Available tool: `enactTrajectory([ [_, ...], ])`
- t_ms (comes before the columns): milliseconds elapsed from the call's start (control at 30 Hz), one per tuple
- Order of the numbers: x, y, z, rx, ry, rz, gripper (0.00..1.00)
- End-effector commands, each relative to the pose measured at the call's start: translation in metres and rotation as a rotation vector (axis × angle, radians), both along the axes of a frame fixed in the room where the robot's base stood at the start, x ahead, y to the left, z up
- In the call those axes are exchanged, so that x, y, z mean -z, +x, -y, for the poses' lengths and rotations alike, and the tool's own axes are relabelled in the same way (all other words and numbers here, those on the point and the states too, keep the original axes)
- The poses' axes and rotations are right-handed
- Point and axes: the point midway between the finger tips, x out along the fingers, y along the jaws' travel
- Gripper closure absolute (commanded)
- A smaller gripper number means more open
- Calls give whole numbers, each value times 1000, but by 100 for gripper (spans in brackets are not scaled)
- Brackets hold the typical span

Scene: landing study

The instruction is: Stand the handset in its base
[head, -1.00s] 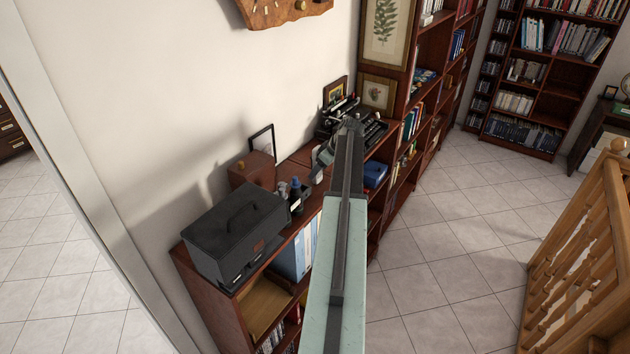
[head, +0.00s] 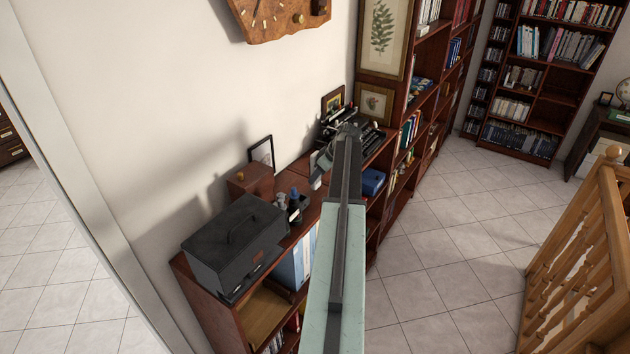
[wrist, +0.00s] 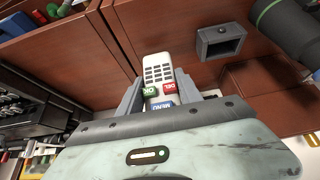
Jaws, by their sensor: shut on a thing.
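The handset (wrist: 158,72) is white with a grey keypad and green, red and blue keys. It shows in the wrist view between the two grey fingers of my gripper (wrist: 160,84), which is shut on it. The base (wrist: 221,41) is a small dark grey block with a rectangular opening, on the reddish-brown wooden top to the right of the handset. The handset is apart from the base in the picture; its height above the top is hard to tell. In the head view my gripper (head: 348,130) is over the cabinet, and my arm hides the handset.
A wooden railing (head: 590,260) stands at right.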

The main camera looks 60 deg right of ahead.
Motion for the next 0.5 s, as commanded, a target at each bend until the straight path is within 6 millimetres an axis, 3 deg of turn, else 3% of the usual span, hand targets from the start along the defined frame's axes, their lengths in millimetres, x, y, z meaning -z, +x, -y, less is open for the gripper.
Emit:
enactTrajectory([
  [500,-30,1,0,-1,-1,1,100],
])
